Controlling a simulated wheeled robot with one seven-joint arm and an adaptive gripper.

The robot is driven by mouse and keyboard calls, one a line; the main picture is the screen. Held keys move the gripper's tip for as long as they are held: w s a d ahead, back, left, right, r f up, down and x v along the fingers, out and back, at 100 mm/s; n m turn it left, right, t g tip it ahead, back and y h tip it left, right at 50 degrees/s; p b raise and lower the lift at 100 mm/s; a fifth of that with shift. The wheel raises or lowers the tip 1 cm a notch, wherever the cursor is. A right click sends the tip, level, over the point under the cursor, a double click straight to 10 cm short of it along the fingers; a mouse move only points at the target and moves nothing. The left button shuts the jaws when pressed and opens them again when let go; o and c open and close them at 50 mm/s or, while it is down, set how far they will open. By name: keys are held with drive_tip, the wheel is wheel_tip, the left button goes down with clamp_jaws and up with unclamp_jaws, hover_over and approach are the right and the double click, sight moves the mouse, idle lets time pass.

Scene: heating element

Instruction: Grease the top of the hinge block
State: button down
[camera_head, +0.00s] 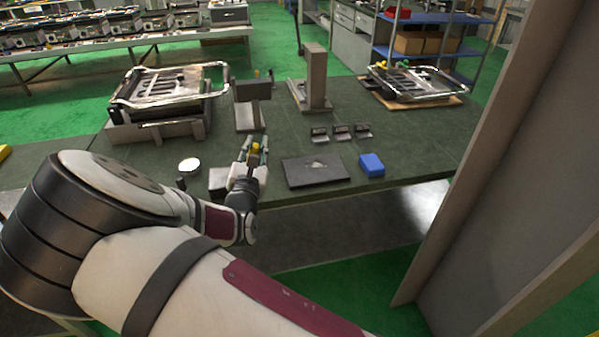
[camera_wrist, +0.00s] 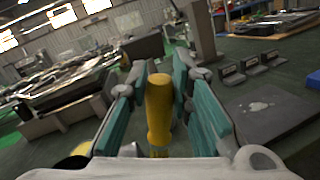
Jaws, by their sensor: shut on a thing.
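My gripper (camera_head: 246,158) is over the front half of the green table (camera_head: 398,150). In the wrist view my gripper (camera_wrist: 166,85) is shut on a yellow-handled tool (camera_wrist: 159,108), held between its teal fingers. The yellow tool's top also shows in the head view (camera_head: 257,149); its lower end is hidden. I cannot tell for sure which part is the hinge block. A grey upright block on a base (camera_head: 252,98) stands behind my gripper, and a taller grey post on a base (camera_head: 314,78) stands to its right. The gripper appears apart from both.
A dark plate with a pale smear (camera_head: 316,172) and a blue block (camera_head: 371,164) lie right of my gripper. Several small dark blocks (camera_head: 341,132) sit behind the plate. A white round lid (camera_head: 189,164) lies left. Metal-framed units (camera_head: 165,88) (camera_head: 415,82) stand farther back. A grey panel rises at right.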

drive_tip(key=a+r+y, duration=0.1)
drive_tip(key=a+r, duration=0.7)
drive_tip(key=shift+n, duration=0.4)
drive_tip(key=f+b, duration=0.2)
drive_tip(key=f, duration=0.1)
drive_tip(key=f+b, duration=0.1)
drive_tip(key=f, duration=0.1)
drive_tip(key=shift+w+f, duration=0.15)
drive_tip(key=shift+w, duration=0.2)
drive_tip(key=shift+d, duration=0.1)
